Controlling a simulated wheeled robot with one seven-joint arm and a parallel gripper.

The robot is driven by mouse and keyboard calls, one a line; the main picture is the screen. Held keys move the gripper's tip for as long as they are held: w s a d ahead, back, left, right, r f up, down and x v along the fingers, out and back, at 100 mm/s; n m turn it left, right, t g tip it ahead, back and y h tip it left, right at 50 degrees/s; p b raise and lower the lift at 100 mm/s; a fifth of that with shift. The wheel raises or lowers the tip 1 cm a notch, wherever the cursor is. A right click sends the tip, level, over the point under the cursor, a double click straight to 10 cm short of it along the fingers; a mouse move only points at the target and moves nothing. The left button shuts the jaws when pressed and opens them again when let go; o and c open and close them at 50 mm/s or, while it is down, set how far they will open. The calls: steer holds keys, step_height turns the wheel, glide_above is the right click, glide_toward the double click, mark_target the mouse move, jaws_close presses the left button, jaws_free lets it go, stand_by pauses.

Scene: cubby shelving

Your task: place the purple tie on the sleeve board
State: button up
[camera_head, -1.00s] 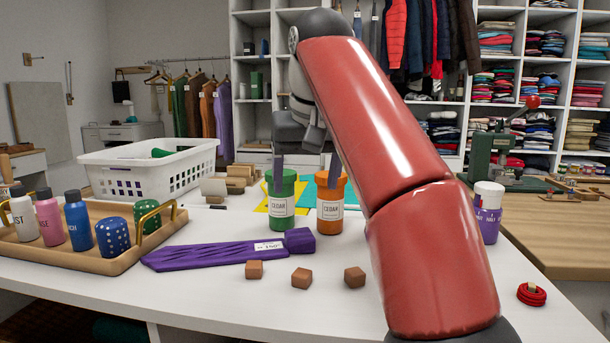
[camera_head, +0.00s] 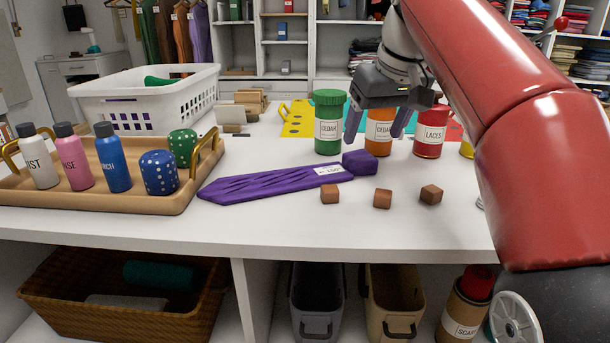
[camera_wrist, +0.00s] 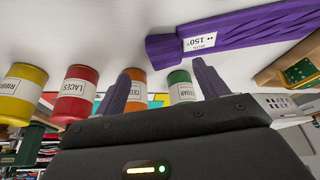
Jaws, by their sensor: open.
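The purple tie (camera_head: 270,183) lies flat on the white table, with a white label near its thick right end. It also shows across the upper right of the wrist view (camera_wrist: 245,32). My gripper (camera_head: 376,128) is open and empty, its two dark fingers pointing down in front of the orange cedar jar, above and slightly right of the tie's thick end. In the wrist view the fingers (camera_wrist: 163,85) stand apart, with the tie beyond them. I cannot make out a sleeve board in these frames.
Green (camera_head: 328,122), orange (camera_head: 379,143) and red (camera_head: 431,132) jars stand behind the tie. Several brown cubes (camera_head: 382,198) lie in front. A wooden tray (camera_head: 100,204) of bottles is left, before a white basket (camera_head: 150,95).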

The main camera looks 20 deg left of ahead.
mark_target(359, 155)
steer(key=x, duration=0.3)
steer(key=a+b+x, duration=0.1)
steer(key=x, duration=0.1)
steer(key=shift+f, duration=0.3)
steer(key=c, duration=1.2)
steer(key=shift+o, duration=0.2)
steer(key=shift+r, duration=0.1)
